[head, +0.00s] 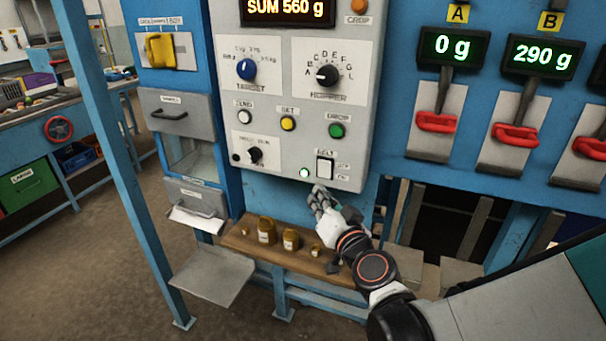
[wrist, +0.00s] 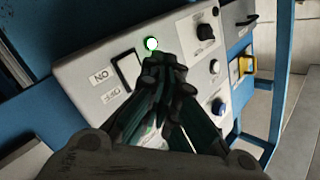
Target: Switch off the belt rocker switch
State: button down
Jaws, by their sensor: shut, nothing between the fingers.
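The belt rocker switch (head: 324,169) is a white rocker in a dark frame, low on the grey control panel (head: 352,150). Its OFF and ON marks are beside it. A green lamp (head: 304,172) next to it is lit. The rocker (wrist: 126,70) also shows in the wrist view, turned over, left of the fingers. My gripper (head: 318,192) is shut and empty, just below the switch in the head view. In the wrist view my gripper (wrist: 166,62) has its fingertips beside the lit lamp (wrist: 152,44). I cannot tell whether it touches the panel.
Knobs and the SET button (head: 288,123) and DROP button (head: 336,130) sit higher on the panel. A wooden shelf (head: 295,262) with several small brown jars is below. Red-handled levers (head: 436,122) stand to the right, and a blue post (head: 118,150) to the left.

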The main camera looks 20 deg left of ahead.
aim_at(324, 169)
jog(key=w+a+r+p, duration=0.1)
jog(key=w, duration=0.4)
jog(key=shift+w+a+r+n+y, duration=0.25)
jog(key=shift+w+a+n+y, duration=0.05)
jog(key=shift+w+a+y, duration=0.1)
dwell(1.5)
jog(key=shift+w+d, duration=0.1)
jog(key=shift+w, duration=0.3)
jog(key=shift+w, duration=0.3)
dwell(0.7)
jog(key=shift+s, duration=0.75)
